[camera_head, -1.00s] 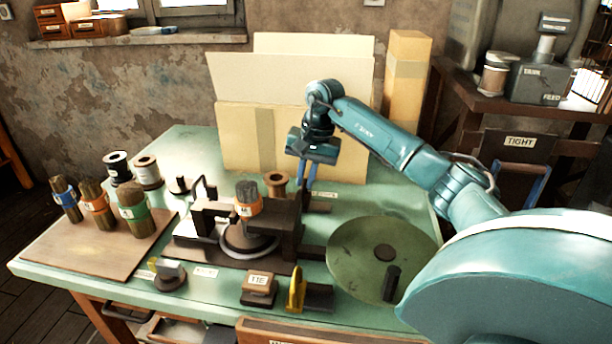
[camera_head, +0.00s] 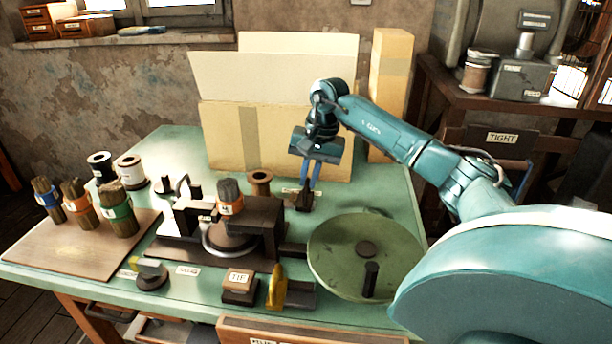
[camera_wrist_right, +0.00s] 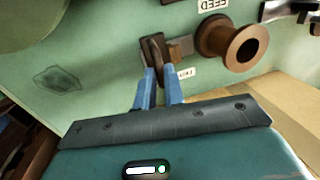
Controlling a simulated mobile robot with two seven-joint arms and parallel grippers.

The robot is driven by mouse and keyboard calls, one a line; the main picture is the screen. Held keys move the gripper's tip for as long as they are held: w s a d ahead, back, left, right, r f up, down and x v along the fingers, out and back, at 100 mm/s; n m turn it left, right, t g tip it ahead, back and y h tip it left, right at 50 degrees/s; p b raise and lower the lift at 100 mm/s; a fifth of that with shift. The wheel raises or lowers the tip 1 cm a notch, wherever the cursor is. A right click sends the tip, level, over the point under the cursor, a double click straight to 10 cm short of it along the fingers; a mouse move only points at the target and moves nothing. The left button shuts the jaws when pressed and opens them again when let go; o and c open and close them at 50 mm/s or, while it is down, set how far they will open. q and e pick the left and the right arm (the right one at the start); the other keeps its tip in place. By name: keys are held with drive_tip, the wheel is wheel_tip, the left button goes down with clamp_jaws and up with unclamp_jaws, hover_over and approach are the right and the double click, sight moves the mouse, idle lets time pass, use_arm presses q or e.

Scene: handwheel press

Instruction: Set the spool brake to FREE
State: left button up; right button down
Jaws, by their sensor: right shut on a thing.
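The spool brake appears to be the small dark lever (camera_wrist_right: 152,48) beside the brown spool (camera_wrist_right: 235,43) in the right wrist view. My right gripper (camera_wrist_right: 159,82) has its blue fingers shut on this lever. In the head view the right gripper (camera_head: 309,184) reaches down to the dark lever base (camera_head: 304,202), right of the spool (camera_head: 260,182). A small white label (camera_wrist_right: 187,73) lies beside the lever, upside down and hard to read. The fingers partly hide the lever, so its exact setting is unclear. My left gripper is not in view.
A press with a brush in an orange band (camera_head: 230,197) stands left of the lever. A round green handwheel (camera_head: 335,270) is in front of it. A large cardboard box (camera_head: 290,140) stands behind. Several brushes and spools occupy the table's left side.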

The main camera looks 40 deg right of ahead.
drive_tip(key=c, duration=1.5)
unclamp_jaws()
drive_tip(key=shift+s+d, duration=0.2)
drive_tip(key=r, duration=0.4)
drive_tip(key=s+d+r, duration=0.1)
drive_tip(key=r, duration=0.3)
drive_tip(key=s+r+p, duration=0.1)
drive_tip(key=r, duration=0.4)
drive_tip(key=shift+d, duration=0.3)
drive_tip(key=shift+f, duration=0.1)
